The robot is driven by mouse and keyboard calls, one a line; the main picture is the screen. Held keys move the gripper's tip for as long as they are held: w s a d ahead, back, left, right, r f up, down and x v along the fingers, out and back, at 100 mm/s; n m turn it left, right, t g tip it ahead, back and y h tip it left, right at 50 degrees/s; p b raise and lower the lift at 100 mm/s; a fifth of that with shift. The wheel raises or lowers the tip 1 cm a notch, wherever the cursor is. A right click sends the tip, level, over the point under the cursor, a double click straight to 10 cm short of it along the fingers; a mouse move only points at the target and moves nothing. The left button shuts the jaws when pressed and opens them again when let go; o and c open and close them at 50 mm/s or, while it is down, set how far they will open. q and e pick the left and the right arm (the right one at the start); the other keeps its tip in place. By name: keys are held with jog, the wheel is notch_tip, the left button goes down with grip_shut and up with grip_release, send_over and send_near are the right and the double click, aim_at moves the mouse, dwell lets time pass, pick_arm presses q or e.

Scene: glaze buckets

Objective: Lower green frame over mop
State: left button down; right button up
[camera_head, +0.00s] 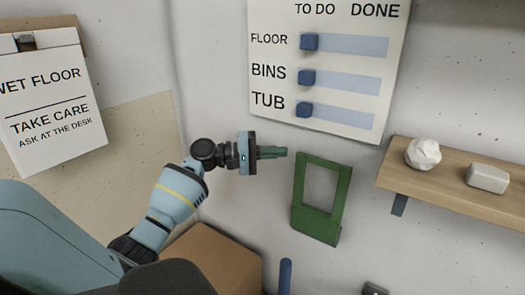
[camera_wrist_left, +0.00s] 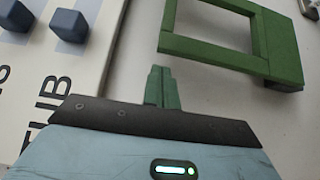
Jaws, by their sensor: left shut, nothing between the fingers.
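The green frame (camera_head: 315,224) stands upright, slightly tilted, against the pale wall below the TO DO board. It has a rectangular opening and a thicker lower end. My left gripper (camera_head: 273,153) is shut and empty, with green fingers pointing right toward the frame's upper left side, a small gap short of it. In the left wrist view the closed fingers (camera_wrist_left: 161,84) are apart from the frame (camera_wrist_left: 215,54), which lies at upper right. I cannot make out a mop for certain; a blue upright rod (camera_head: 285,277) shows at the bottom edge. My right gripper is not in view.
The TO DO board (camera_head: 345,118) with blue sliders (camera_head: 309,41) hangs above the frame. A wooden shelf (camera_head: 455,183) at right holds a crumpled white ball (camera_head: 423,153) and a pale block (camera_head: 487,178). A brown box (camera_head: 215,258) stands below my left arm.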

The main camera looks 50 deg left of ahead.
pick_arm(q)
jog(key=shift+x, duration=1.95)
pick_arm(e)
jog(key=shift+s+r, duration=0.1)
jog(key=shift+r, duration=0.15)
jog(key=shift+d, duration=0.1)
